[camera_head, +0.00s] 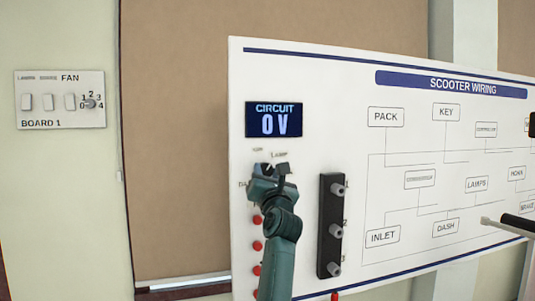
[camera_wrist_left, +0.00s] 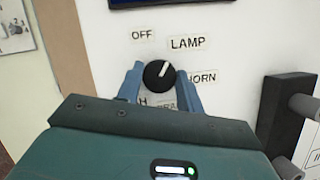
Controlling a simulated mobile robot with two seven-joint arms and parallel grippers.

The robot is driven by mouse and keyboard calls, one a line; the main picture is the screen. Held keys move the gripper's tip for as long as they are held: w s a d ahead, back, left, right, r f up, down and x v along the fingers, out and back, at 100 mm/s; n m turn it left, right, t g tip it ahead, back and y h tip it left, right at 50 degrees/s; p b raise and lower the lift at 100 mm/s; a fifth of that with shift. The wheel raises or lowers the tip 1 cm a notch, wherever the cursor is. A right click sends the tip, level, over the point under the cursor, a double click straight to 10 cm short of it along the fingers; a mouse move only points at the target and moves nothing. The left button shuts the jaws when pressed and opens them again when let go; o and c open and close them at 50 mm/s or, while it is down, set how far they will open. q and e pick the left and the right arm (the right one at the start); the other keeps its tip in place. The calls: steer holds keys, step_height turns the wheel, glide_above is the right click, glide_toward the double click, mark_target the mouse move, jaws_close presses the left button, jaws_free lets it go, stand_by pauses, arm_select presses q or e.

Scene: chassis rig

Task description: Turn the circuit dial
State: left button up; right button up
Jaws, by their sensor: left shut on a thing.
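The circuit dial (camera_wrist_left: 157,76) is a black round knob with a white pointer mark on the white panel. In the left wrist view the mark points up and right, toward the LAMP label (camera_wrist_left: 187,43). The OFF label (camera_wrist_left: 142,34) is at upper left; the HORN label and others below are partly covered. My left gripper (camera_wrist_left: 159,72) is shut on the dial, one finger on each side. In the head view my left gripper (camera_head: 271,170) hides most of the dial. The display (camera_head: 274,119) above reads "CIRCUIT 0 V".
A black block (camera_head: 330,226) with several grey knobs is right of my left arm. Red round sockets (camera_head: 257,246) line the panel's left side. The SCOOTER WIRING diagram (camera_head: 450,170) fills the right. BOARD 1 (camera_head: 45,112) is on the far left wall. A pale rod (camera_head: 492,222) shows at right.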

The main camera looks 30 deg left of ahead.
arm_select(q)
steer(key=shift+m+t+h+p, duration=0.5)
steer(key=shift+m+h, duration=0.1)
steer(key=shift+m, duration=1)
steer(key=o, duration=1)
steer(key=b+v, duration=0.3)
steer(key=v, duration=1)
steer(key=shift+s, duration=0.15)
